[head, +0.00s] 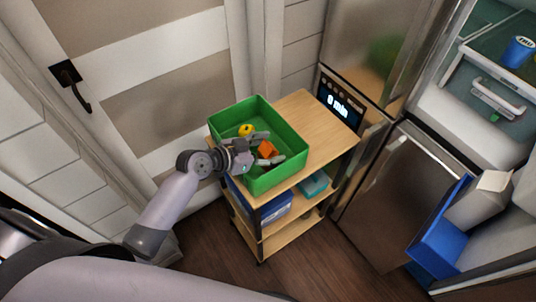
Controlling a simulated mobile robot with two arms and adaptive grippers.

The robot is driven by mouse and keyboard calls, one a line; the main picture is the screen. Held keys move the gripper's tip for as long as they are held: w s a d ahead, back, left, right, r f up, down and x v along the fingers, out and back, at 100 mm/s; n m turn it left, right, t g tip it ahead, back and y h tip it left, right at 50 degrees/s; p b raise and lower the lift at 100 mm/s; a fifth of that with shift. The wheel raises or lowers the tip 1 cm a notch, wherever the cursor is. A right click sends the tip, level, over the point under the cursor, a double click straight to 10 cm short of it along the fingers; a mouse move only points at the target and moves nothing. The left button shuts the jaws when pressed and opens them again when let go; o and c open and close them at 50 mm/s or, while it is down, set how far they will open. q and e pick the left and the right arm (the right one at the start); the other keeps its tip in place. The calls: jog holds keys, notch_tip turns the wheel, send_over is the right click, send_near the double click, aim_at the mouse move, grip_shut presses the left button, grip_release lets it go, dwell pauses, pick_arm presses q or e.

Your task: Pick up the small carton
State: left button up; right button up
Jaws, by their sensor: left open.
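A small orange box-shaped thing (266,149), which looks like the small carton, lies inside the green crate (273,181) on top of the wooden cart. My left gripper (275,147) reaches into the crate from the left. Its fingers are open, one on each side of the orange thing. I cannot tell whether they touch it. The gripper hides part of the crate floor. My right gripper is not in view.
A yellow thing (246,130) lies in the crate near its far left wall. The wooden cart (311,112) has bare top at the right. An open fridge stands at right, with a blue bin (436,247), a larger grey carton (478,203) and a blue cup (518,52).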

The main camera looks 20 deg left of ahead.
pick_arm(q)
jog(key=shift+c, duration=0.2)
jog(key=c, duration=1.4)
